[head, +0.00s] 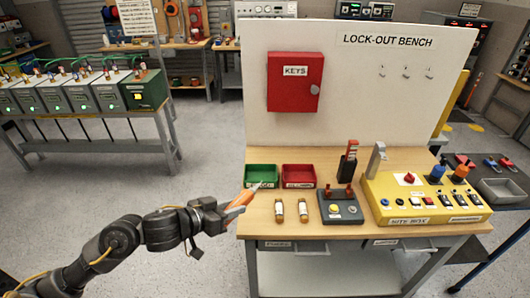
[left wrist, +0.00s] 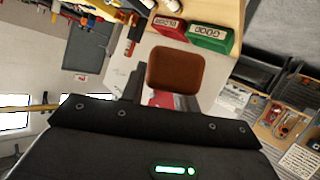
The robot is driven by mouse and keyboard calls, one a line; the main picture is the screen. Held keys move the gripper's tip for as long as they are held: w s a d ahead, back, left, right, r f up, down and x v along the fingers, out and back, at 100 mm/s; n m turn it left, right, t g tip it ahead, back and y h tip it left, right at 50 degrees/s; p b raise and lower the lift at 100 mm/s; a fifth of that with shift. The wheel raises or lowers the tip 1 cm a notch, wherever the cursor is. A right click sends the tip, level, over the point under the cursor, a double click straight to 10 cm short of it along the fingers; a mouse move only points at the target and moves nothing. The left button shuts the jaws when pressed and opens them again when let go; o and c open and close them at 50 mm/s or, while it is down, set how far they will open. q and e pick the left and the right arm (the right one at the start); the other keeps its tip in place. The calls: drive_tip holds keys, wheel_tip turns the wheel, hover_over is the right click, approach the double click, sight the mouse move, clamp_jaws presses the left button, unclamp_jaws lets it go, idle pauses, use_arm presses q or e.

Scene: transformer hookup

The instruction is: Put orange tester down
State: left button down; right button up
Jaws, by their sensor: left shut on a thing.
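The orange tester (head: 239,200) is in my left gripper (head: 228,211), at the left front edge of the lock-out bench (head: 350,228). The gripper is shut on it, and its tip points up and right toward the green tray. In the left wrist view the tester (left wrist: 173,70) shows as an orange-brown block beyond the dark gripper body. Whether the tester touches the bench top cannot be told. My right gripper is not in view.
A green tray (head: 262,170), marked GOOD in the wrist view, and a red tray (head: 298,170) stand at the bench's left. Two small cylinders (head: 291,210), a grey button unit (head: 340,207) and a yellow box (head: 424,205) sit rightward. Bare wood lies left of the cylinders.

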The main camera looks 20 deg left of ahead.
use_arm(q)
drive_tip(key=s+r+m+g+h, duration=0.2)
drive_tip(key=s+m, duration=0.1)
drive_tip(key=s+r+m+g+h, duration=0.1)
drive_tip(key=h, duration=0.1)
drive_tip(key=shift+s+a+m+g+b, duration=0.3)
drive_tip(key=shift+s+a+g+b, duration=0.05)
drive_tip(key=shift+s+g, duration=0.05)
drive_tip(key=shift+w+r, duration=0.1)
idle(0.4)
